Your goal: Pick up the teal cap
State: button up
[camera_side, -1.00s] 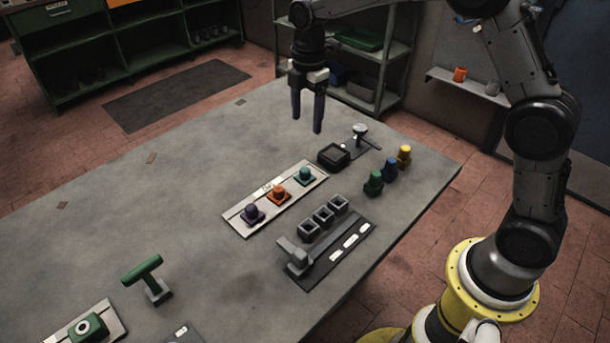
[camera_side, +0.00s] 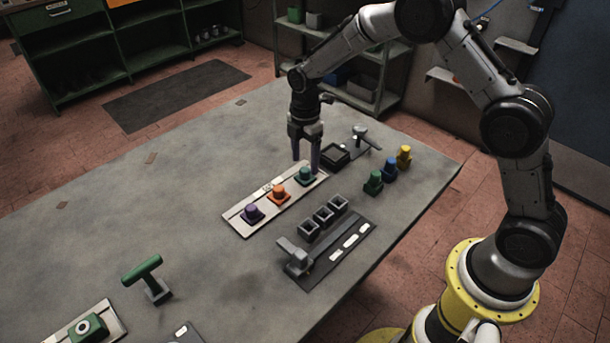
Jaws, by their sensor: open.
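The teal cap (camera_side: 305,173) sits at the right end of a pale strip (camera_side: 238,217), on a small square base. My gripper (camera_side: 305,164) points down with its fingers apart, one on each side of the teal cap, their tips near its height. I cannot tell whether either finger touches it.
A black square tray (camera_side: 334,156) stands close to the right of my gripper, beside a T-handled piece (camera_side: 361,135). Green (camera_side: 373,183), blue (camera_side: 389,169) and yellow (camera_side: 403,157) pieces stand further right. A dark plate (camera_side: 350,241) with grey sockets lies in front. The table's left is mostly clear.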

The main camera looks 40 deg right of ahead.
aim_at(305, 174)
jog(key=shift+f, duration=1.2)
grip_shut()
